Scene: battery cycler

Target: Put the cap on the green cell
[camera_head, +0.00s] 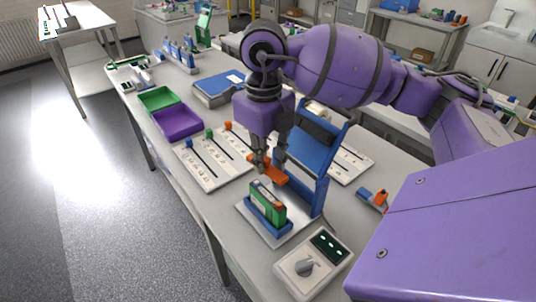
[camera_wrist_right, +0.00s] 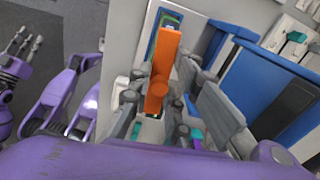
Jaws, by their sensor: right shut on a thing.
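The green cell (camera_head: 267,203) stands upright in a blue holder (camera_head: 272,226) on a light plate at the front of the bench. My right gripper (camera_head: 267,163) is shut on the orange cap (camera_head: 270,173) and holds it just above the cell; a small gap seems to show. In the right wrist view the orange cap (camera_wrist_right: 164,62) is a long bar between the fingers and hides most of the cell, with a green edge (camera_wrist_right: 172,17) showing inside the blue holder (camera_wrist_right: 152,35). My left gripper (camera_wrist_right: 22,45) hangs away at the left, fingers apart and empty.
A blue upright frame (camera_head: 318,165) stands close behind the cell. A control box with a knob (camera_head: 306,267) sits in front. White slotted boards (camera_head: 205,165), a purple bin (camera_head: 177,121) and a green bin (camera_head: 157,98) lie to the left. An orange-and-blue piece (camera_head: 376,197) lies right.

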